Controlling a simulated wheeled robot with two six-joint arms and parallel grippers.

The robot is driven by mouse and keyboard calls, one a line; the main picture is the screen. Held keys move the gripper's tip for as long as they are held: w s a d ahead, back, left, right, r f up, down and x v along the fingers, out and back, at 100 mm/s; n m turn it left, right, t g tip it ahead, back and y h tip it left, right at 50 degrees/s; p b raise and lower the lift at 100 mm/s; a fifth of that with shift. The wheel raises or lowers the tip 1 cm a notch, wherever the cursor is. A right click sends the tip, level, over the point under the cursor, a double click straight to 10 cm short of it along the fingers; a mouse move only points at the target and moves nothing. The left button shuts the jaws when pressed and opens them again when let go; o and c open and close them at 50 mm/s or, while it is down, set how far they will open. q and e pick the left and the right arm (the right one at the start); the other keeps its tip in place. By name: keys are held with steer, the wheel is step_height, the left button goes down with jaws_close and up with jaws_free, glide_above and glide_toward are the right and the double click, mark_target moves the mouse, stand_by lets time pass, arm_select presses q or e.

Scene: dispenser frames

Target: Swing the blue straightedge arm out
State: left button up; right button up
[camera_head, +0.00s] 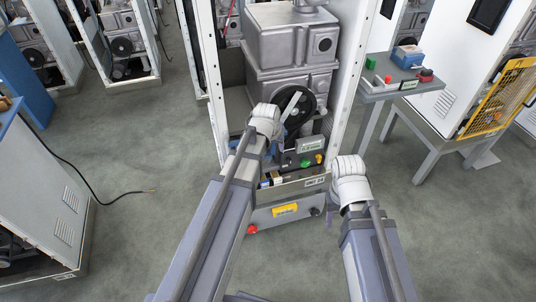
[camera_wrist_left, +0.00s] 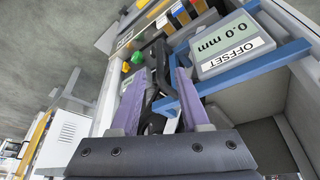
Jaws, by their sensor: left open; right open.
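The blue straightedge arm (camera_wrist_left: 245,68) shows in the left wrist view as a flat blue bar beside the grey "OFFSET 0.0 mm" display (camera_wrist_left: 226,45). Its left part runs to my left gripper (camera_wrist_left: 160,68), whose purple fingers are spread. A dark, bent piece (camera_wrist_left: 158,85) lies between the fingers; I cannot tell whether they touch it or the bar. In the head view, my left wrist (camera_head: 266,121) is in front of the dispenser frame and hides most of its gripper and the bar. My right gripper (camera_head: 332,212) hangs low to the right, apart from the bar.
The white dispenser frame (camera_head: 347,75) holds a grey machine (camera_head: 290,45) with a black pulley (camera_head: 300,108). Green and yellow buttons (camera_head: 312,160) sit low in the frame. A grey side table (camera_head: 385,88) stands at right. A cable (camera_head: 95,185) lies on the left floor.

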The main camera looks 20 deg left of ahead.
mark_target(276, 152)
arm_select(q)
steer(key=shift+b+x, duration=3.65)
steer(key=shift+x, duration=0.3)
jaws_close()
steer(key=shift+s, duration=0.1)
